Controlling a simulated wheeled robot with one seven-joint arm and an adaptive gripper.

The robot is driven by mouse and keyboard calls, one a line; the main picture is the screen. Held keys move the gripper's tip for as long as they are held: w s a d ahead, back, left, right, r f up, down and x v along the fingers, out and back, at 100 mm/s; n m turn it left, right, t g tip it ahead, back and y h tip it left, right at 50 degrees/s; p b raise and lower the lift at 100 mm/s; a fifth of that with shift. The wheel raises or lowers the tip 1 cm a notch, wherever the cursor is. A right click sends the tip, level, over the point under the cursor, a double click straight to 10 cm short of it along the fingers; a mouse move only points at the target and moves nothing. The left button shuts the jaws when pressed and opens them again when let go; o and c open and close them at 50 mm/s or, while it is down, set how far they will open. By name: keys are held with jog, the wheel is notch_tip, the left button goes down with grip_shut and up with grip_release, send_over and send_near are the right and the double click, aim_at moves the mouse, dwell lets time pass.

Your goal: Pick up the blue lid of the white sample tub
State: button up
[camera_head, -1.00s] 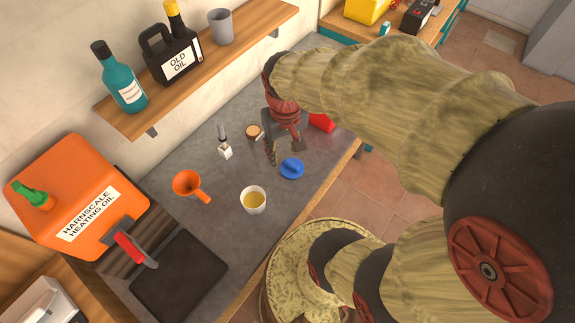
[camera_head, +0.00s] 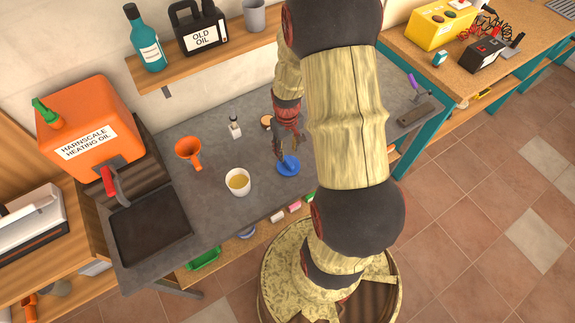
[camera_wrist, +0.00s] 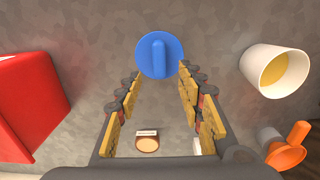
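The blue lid (camera_head: 288,166) is a round disc with a raised bar across its top. It lies flat on the grey bench, apart from the white tub (camera_head: 237,182), which stands open with yellow liquid in it. My gripper (camera_head: 279,149) is above the bench at the lid's far edge. In the wrist view the lid (camera_wrist: 160,57) shows just beyond the fingertips of my open gripper (camera_wrist: 159,80), centred between them, with nothing held. The tub (camera_wrist: 275,72) shows to the right of the fingers. The height of the fingertips over the lid is hard to tell.
An orange funnel (camera_head: 189,152), a small white bottle (camera_head: 235,128) and a cork-topped jar (camera_head: 266,122) stand on the bench (camera_head: 200,210). A red object (camera_wrist: 30,105) is left of my fingers. A dark tray (camera_head: 150,226) lies at the bench's left.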

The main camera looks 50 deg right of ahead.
aim_at(288, 161)
jog(key=f, duration=0.2)
jog(key=f+b, duration=0.1)
jog(key=f, duration=0.3)
jog(key=shift+s+f, duration=0.3)
jog(key=shift+s, duration=0.05)
jog(key=shift+c, duration=0.8)
jog(key=c, duration=0.8)
grip_shut()
